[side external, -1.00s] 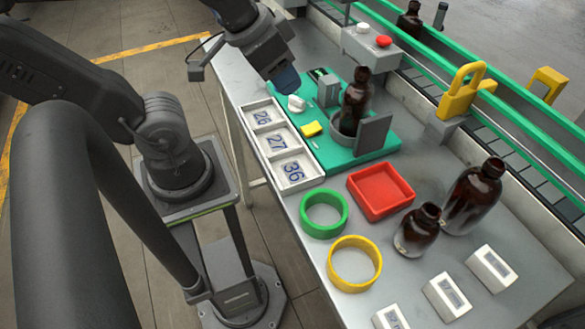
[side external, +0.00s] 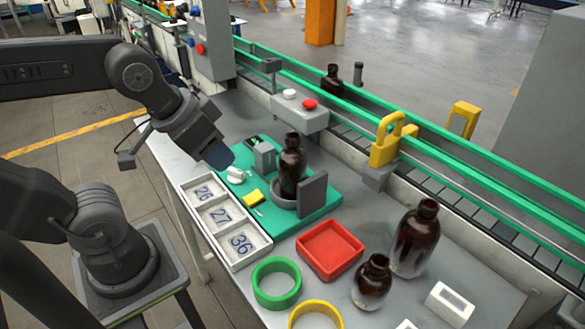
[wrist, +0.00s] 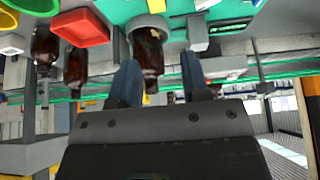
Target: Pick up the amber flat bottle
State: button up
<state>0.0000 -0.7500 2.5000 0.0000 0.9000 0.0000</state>
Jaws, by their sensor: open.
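Several dark amber bottles are in view, and I cannot tell for certain which is the flat one. One amber bottle (side external: 291,165) stands upright in a grey ring holder (side external: 284,192) on the green board. It also shows in the wrist view (wrist: 149,62), beyond my fingers, with its base hidden in the ring. A tall bottle (side external: 414,240) and a shorter, rounder one (side external: 372,284) stand on the table at right. My gripper (side external: 219,154) is open and empty, above and left of the holder bottle. Its two blue fingers (wrist: 159,62) are spread, apart from the bottle.
A grey upright plate (side external: 312,194) stands close right of the holder. A red tray (side external: 330,229), a green ring (side external: 276,263) and a numbered white tray (side external: 221,217) lie nearby. The conveyor with green rails (side external: 450,124) carries another dark bottle (side external: 332,82).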

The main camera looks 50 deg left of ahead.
jog(key=shift+o, duration=0.4)
jog(key=shift+o, duration=1.1)
notch_tip(320, 180, up, 12)
jog(key=m+g, duration=0.6)
jog(key=m, duration=1.1)
send_over(293, 135)
notch_tip(293, 135, down, 13)
jog(key=shift+f, duration=0.1)
